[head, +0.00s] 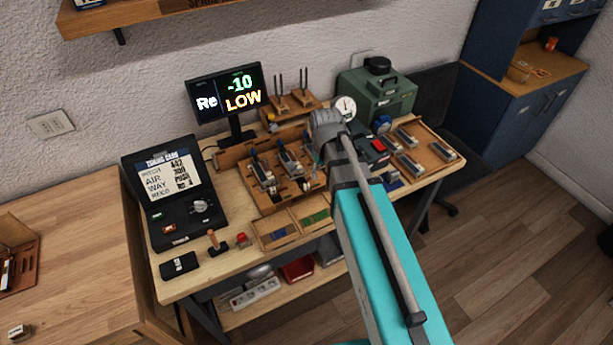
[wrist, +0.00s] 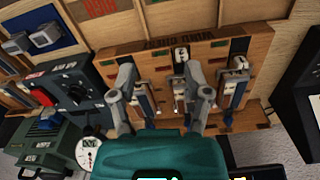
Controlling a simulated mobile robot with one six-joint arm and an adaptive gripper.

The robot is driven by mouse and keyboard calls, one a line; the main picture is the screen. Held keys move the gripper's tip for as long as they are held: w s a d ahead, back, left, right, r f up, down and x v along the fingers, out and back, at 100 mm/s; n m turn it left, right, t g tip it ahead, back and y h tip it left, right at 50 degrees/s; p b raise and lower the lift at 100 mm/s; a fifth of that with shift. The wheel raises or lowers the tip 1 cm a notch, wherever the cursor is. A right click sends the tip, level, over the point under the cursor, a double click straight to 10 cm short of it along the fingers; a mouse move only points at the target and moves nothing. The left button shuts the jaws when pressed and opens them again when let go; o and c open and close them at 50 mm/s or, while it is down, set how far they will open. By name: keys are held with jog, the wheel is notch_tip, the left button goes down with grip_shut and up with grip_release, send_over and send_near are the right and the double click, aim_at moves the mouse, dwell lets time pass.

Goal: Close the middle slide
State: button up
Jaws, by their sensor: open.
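The wooden wind chest (head: 262,200) stands on the workbench and also shows in the wrist view (wrist: 205,52). It carries upright slide pieces with grey and blue parts. In the wrist view, one slide (wrist: 145,100) is between my fingers, the middle slide (wrist: 179,90) is by the right finger and partly hidden, and another (wrist: 235,92) is farther right. In the head view, the left slide (head: 262,174) and middle slide (head: 289,160) show; my arm hides the right side. My gripper (wrist: 157,78) is open and empty, close over the chest. I cannot tell whether it touches anything.
A monitor (head: 225,93) behind the chest reads "Re -10 LOW". A black tuning case (head: 180,200) is to the left. A green machine (head: 375,95), a round gauge (head: 345,106) and a tray of blocks (head: 425,150) are to the right. Small trays (head: 275,233) lie in front.

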notch_tip(320, 180, up, 4)
jog(key=n+p, duration=0.2)
jog(key=p, duration=0.1)
send_over(307, 184)
jog(key=shift+w+a+f+b, duration=0.1)
jog(key=shift+f+b, duration=0.1)
jog(key=shift+b, duration=0.1)
jog(key=shift+f, duration=0.2)
notch_tip(307, 184, down, 13)
jog(key=b, duration=1.3)
jog(key=shift+f+b, duration=0.2)
jog(key=shift+b, duration=0.2)
grip_shut()
